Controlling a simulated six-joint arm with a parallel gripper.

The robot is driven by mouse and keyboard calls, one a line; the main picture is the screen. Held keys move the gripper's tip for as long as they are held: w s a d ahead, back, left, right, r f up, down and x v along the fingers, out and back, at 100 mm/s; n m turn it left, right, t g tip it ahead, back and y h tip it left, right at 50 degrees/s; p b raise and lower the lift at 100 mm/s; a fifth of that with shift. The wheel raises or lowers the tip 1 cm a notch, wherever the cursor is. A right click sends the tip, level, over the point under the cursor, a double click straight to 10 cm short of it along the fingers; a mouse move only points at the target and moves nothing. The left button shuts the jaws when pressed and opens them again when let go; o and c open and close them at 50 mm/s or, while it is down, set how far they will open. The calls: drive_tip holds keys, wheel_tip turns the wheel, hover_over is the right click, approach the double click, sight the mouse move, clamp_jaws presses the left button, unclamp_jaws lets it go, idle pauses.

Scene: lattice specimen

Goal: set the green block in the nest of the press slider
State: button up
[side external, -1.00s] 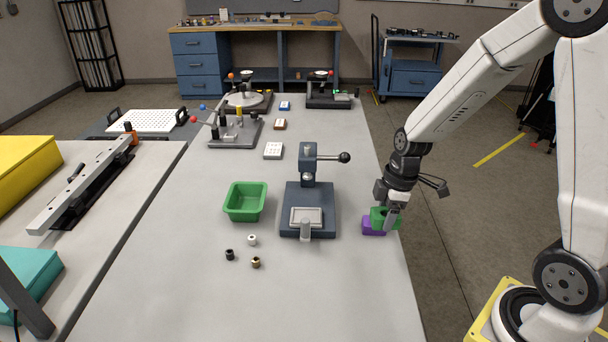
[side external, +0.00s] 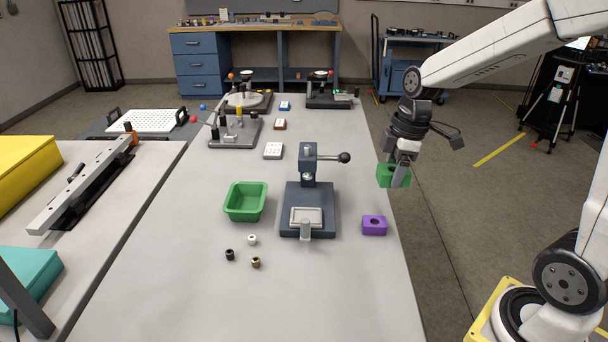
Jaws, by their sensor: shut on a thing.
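My gripper (side external: 399,174) is shut on the green block (side external: 386,177) and holds it up in the air at the right edge of the table. The press (side external: 310,200) stands on the table to the left of the block, with a dark base and a side lever with a black knob. The slider's nest (side external: 306,216) is a pale rectangular tray at the front of the press base, and it looks empty. A small grey handle is at the front of the slider. Part of the block is hidden behind the gripper fingers.
A purple block with a hole (side external: 374,226) sits on the table right of the press. A green bin (side external: 245,202) stands left of it. Small bushings (side external: 252,240) lie in front of the bin. The press column and lever knob (side external: 344,157) rise above the table.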

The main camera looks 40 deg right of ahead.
drive_tip(key=shift+w+a+r, duration=0.1)
drive_tip(key=shift+w+r, duration=0.1)
drive_tip(key=shift+w, duration=0.5)
drive_tip(key=shift+w+a+r, duration=0.1)
drive_tip(key=shift+w+r, duration=0.05)
drive_tip(key=shift+w, duration=0.5)
drive_tip(key=w+a, duration=0.3)
drive_tip(key=w, duration=0.5)
drive_tip(key=w+a, duration=0.3)
drive_tip(key=w, duration=0.4)
drive_tip(key=shift+m, duration=0.4)
drive_tip(key=f, duration=1.1)
drive_tip(key=shift+w+f, duration=0.25)
drive_tip(key=shift+w, duration=0.1)
drive_tip(key=shift+f, duration=0.2)
drive_tip(key=shift+f, duration=2.3)
